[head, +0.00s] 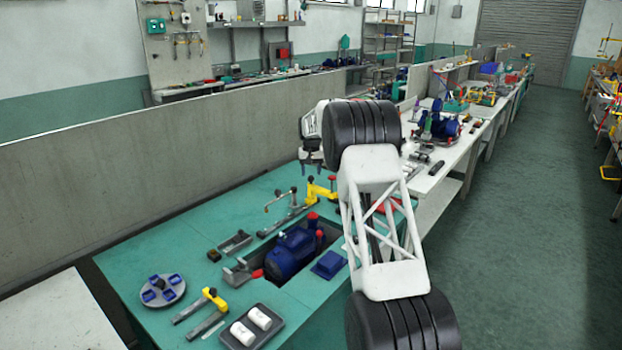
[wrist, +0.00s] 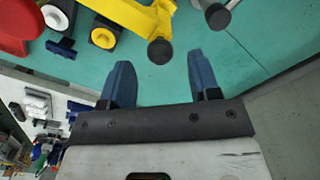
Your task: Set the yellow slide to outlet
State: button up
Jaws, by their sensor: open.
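My gripper (head: 311,168) is open and raised over the back of the green bench. In the wrist view its two blue fingers (wrist: 160,82) are apart with nothing between them. A yellow piece (head: 320,192) with a red part stands just below and right of the gripper in the head view. A yellow arm (wrist: 140,16) with a dark round end shows just beyond the fingers in the wrist view. Another yellow piece (head: 215,298) with a dark knob sits on grey bars at the front left. I cannot tell which one is the yellow slide, and no outlet mark is readable.
A blue pump (head: 292,250) sits in a bench recess. A grey clamp bar (head: 282,222) lies behind it. A round grey tray (head: 163,302) and a dark tray (head: 275,320) with white cylinders are at the front. A grey partition (head: 160,155) runs along the left.

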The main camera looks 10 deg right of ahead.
aim_at(311, 176)
jog(key=shift+f, duration=1.6)
grip_shut()
